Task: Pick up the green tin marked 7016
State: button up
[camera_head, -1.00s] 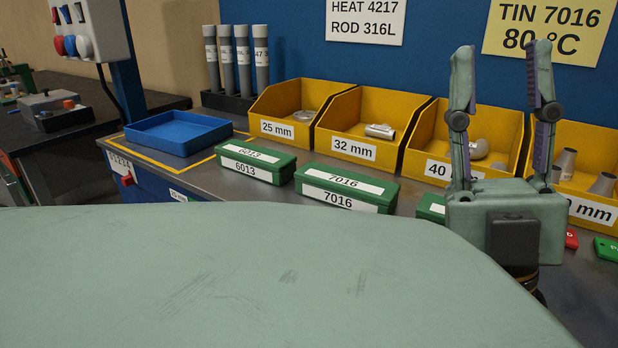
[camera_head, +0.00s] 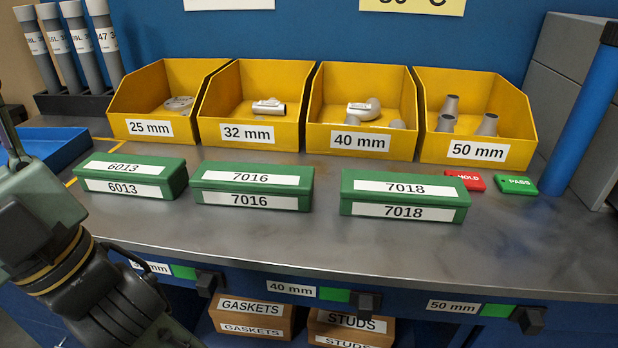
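The green tin marked 7016 (camera_head: 252,186) sits closed on the grey workbench (camera_head: 330,245), its white labels on lid and front. It is the middle one of a row of 3 green tins. The tin marked 6013 (camera_head: 130,177) is to its left and the tin marked 7018 (camera_head: 404,195) to its right, with gaps between. My gripper (camera_head: 38,215) shows only in part at the left edge, left of the 6013 tin and apart from the 7016 tin. Its fingertips are cut off, so whether it is open or shut is hidden.
Yellow bins (camera_head: 262,132) with metal fittings stand behind the tins. A blue tray (camera_head: 60,148) is at the left. Red HOLD (camera_head: 466,181) and green PASS (camera_head: 516,185) tags and a blue post (camera_head: 588,120) are at the right. The bench front is clear; drawer handles (camera_head: 368,304) project below.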

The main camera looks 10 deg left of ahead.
aim_at(264, 185)
jog(key=u, duration=0.6)
jog(key=k+j+u, duration=0.3)
jog(key=j+u, duration=0.3)
jog(key=i, duration=0.45)
